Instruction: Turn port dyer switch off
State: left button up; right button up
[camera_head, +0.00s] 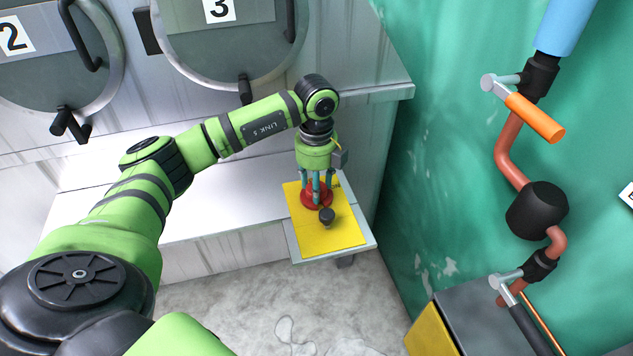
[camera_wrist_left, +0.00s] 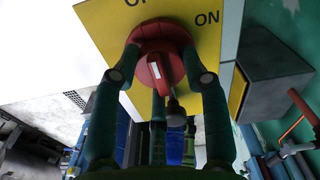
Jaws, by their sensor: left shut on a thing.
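The red dyer switch (camera_head: 304,196) sits on a yellow panel (camera_head: 335,233) on a small ledge at the front of the dyer bank. My left gripper (camera_head: 317,187) reaches down to it from above. In the left wrist view its fingers (camera_wrist_left: 161,60) are closed around the red switch (camera_wrist_left: 160,38), which carries a red handle with a white mark. The word ON shows on the panel (camera_wrist_left: 202,50) to the right of the switch, and a partly cut-off word starting with O is at the top. My right gripper is in neither view.
A black knob (camera_head: 326,215) stands just in front of the switch. Dyer doors 2 (camera_head: 40,60) and 3 (camera_head: 228,40) are behind. Pipes with an orange-handled valve (camera_head: 535,117) run along the green wall at right. A dark box (camera_head: 480,318) stands at lower right.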

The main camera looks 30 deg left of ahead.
pick_arm(q)
jog(key=shift+w+a+r+n, duration=0.2)
jog(key=shift+a+r+n, duration=0.1)
jog(key=shift+a, duration=0.05)
jog(key=o, duration=1.1)
jog(key=shift+o, duration=0.2)
jog(key=shift+f, duration=0.2)
notch_tip(320, 180, up, 12)
